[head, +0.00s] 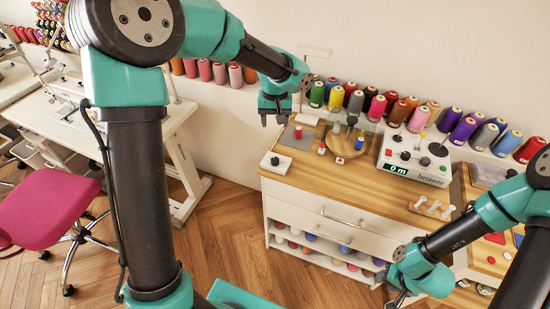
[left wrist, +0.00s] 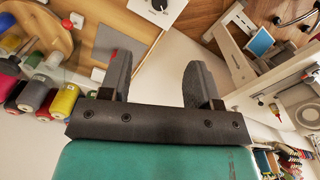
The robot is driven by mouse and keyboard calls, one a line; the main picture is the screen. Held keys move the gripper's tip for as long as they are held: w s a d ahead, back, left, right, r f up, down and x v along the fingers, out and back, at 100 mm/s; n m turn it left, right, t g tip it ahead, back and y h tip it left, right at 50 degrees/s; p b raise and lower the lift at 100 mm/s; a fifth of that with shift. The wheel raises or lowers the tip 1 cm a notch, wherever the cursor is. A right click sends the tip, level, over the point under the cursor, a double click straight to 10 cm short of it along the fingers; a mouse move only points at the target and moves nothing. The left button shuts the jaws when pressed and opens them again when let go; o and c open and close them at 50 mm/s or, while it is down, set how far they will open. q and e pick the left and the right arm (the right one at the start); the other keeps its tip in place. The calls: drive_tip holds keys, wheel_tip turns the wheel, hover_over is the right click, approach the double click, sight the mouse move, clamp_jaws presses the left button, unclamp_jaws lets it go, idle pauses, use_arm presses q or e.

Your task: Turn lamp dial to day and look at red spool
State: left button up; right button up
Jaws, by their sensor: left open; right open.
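A small white plate with a black knob (head: 275,161), which looks like the lamp dial, lies at the cabinet top's front left corner. It also shows at the top of the left wrist view (left wrist: 158,6). A small red spool (head: 298,132) stands on a grey mat (head: 290,141) behind it; in the left wrist view part of the red spool (left wrist: 114,55) shows beside a finger. My left gripper (head: 275,121) is open and empty, above and left of the mat. My right gripper (head: 400,298) is open, low in front of the cabinet; its fingers are partly cut off.
A round wooden board (head: 345,143) with small spools and a white machine (head: 415,150) with a display stand to the right. Large thread spools (head: 355,101) line the wall. A pink chair (head: 45,212) and a white table (head: 110,125) are at left.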

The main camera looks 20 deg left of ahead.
sight(275, 160)
use_arm(q)
wheel_tip(275, 160, down, 17)
drive_tip(key=shift+f, duration=0.2)
idle(0.5)
drive_tip(key=c, duration=0.9)
